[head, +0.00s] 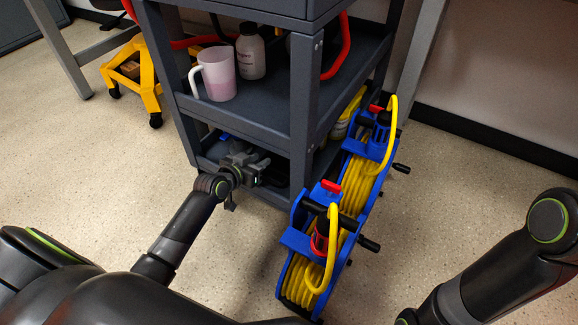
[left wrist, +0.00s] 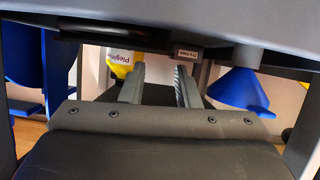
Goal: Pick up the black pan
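My left gripper (head: 262,166) is at the cart's lower shelf opening in the head view. In the left wrist view its two fingers (left wrist: 160,90) stand apart, with a dark surface between and beyond them. I see nothing clearly held. I cannot make out the black pan for sure. A dark shape (head: 276,174) beside the fingers in the lower bay may be the pan or part of the shelf. My right arm (head: 500,265) comes in at the right, but its gripper is out of view.
The grey cart (head: 305,110) carries a pink-white mug (head: 217,75) and a white bottle (head: 250,52) on its middle shelf. The left wrist view shows a blue funnel (left wrist: 238,92) and a yellow labelled bottle (left wrist: 122,62). Blue reels with yellow cable (head: 310,275) stand right of the cart.

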